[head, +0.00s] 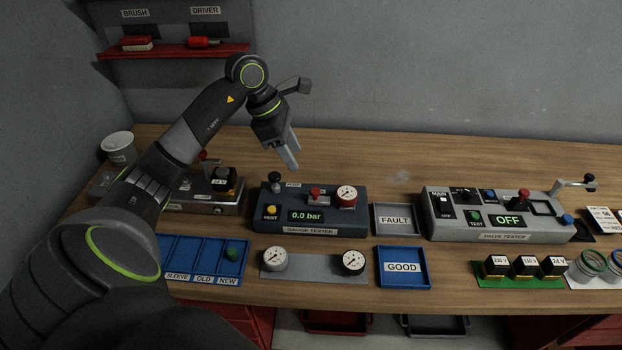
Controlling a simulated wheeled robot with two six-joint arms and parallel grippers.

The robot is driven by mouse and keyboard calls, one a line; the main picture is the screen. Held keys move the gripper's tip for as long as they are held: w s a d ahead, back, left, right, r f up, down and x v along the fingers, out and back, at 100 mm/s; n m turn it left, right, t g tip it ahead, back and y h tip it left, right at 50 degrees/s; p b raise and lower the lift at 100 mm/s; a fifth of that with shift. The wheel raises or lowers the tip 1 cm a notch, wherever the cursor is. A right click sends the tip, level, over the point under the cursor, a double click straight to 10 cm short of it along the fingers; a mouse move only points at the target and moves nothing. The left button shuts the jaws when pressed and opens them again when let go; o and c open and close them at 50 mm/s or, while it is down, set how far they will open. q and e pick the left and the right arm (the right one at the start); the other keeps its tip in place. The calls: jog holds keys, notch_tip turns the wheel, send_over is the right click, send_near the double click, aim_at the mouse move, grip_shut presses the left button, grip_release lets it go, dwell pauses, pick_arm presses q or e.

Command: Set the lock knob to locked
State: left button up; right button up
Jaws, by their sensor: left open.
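No label reading "lock" is legible, so I cannot tell which knob is the lock knob. The valve tester (505,236) on the right has a small black knob (463,196) on its top panel, with lettering too small to read. The gauge tester (310,231) in the middle has a black pump knob (275,182) at its back left. My left gripper (288,164) is open and empty, pointing down above the back of the gauge tester, apart from it. My left arm partly hides a grey fixture (225,206) with a 24 V coil. My right gripper is out of view.
The grey FAULT tray (397,233) and blue GOOD tray (404,284) stand between the testers. Gauges (275,259) lie in front, coils (527,265) at right. A blue divided tray (200,245) and a cup (118,148) are left. The bench behind the testers is mostly clear.

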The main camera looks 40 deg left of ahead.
pick_arm(q)
jog(key=p, duration=0.2)
send_over(314, 190)
jog(key=s+a, duration=0.1)
jog(key=a, duration=0.1)
notch_tip(314, 190, down, 6)
jog(key=x, duration=0.3)
jog(key=shift+s+f, duration=0.1)
jog(key=shift+f, duration=0.05)
jog(key=shift+d+f+p, duration=0.2)
jog(key=shift+f+p, duration=0.15)
jog(key=shift+f, duration=0.15)
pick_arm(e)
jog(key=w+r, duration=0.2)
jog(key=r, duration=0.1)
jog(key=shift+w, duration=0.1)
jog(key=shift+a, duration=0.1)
pick_arm(q)
jog(key=shift+c, duration=0.9)
grip_shut()
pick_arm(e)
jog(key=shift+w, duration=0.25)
